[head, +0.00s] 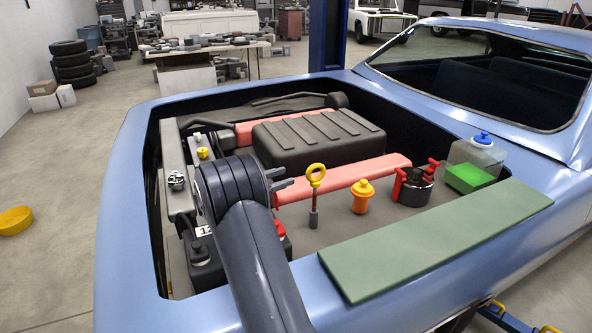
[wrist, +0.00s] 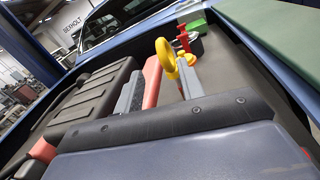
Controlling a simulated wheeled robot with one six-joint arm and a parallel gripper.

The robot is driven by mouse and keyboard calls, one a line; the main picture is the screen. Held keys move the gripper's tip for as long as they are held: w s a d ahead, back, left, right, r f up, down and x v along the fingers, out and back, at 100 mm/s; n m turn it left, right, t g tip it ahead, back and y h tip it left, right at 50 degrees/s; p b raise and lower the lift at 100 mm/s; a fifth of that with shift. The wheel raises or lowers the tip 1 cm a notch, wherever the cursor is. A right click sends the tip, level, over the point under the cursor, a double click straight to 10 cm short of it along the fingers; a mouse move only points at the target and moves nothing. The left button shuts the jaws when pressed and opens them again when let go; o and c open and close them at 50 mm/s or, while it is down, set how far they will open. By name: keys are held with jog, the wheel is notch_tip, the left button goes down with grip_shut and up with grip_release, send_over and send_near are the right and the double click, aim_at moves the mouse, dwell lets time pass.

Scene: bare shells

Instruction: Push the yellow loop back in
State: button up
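The yellow loop (head: 316,185) is a ring handle on a thin upright stem, standing above a dark grey tube (head: 314,218) in the engine bay. A length of stem shows between the ring and the tube. My gripper (head: 281,179) is left of the loop, apart from it, with its fingers pointing toward it. In the wrist view, my gripper (wrist: 160,74) is open, its two grey fingers spread. There the yellow loop (wrist: 172,66) appears between and beyond the fingertips. Nothing is held. The lower stem and tube are hidden in the wrist view.
An orange-yellow cap (head: 361,197), a black and red reservoir (head: 414,190) and a clear bottle with green fluid (head: 472,165) stand to the right. A black engine cover (head: 318,138) and red bar (head: 345,178) lie behind. A green mat (head: 435,240) covers the front fender.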

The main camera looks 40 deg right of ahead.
aim_at(309, 169)
jog(key=d, duration=0.3)
jog(key=s+d+p, duration=0.1)
jog(key=d, duration=0.5)
jog(key=shift+s+d+p, duration=0.1)
jog(key=shift+s+p, duration=0.2)
jog(key=shift+s, duration=0.1)
grip_shut()
